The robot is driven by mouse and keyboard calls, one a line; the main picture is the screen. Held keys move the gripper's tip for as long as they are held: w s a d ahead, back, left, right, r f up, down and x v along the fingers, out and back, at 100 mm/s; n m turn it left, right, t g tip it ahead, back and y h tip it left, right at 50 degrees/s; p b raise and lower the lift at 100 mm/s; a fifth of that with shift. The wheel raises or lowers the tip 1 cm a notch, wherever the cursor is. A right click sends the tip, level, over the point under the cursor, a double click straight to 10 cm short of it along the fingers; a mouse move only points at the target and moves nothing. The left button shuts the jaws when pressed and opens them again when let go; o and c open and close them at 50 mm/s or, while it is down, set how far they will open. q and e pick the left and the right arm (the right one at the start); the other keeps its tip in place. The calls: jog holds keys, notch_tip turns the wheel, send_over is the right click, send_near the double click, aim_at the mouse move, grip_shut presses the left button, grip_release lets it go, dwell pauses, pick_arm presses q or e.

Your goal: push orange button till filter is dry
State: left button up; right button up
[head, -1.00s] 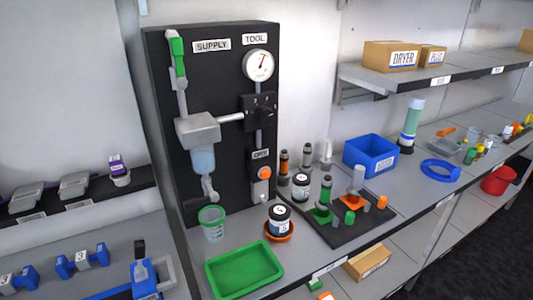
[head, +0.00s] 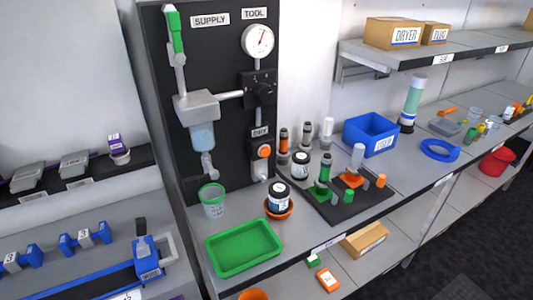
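The orange button (head: 265,151) sits low on the right side of the black panel (head: 227,125), just under a small "DRY" label (head: 261,132). The filter (head: 202,137) appears to be the clear, bluish bowl under the grey block on the panel's left side. I cannot tell whether liquid is in it. Neither of my grippers is in view, and nothing touches the button.
A green tray (head: 243,247), a clear cup with green rim (head: 212,199) and a labelled jar (head: 278,197) in an orange dish stand before the panel. A dark mat (head: 345,209) with several fittings and a blue bin (head: 371,134) are to the right.

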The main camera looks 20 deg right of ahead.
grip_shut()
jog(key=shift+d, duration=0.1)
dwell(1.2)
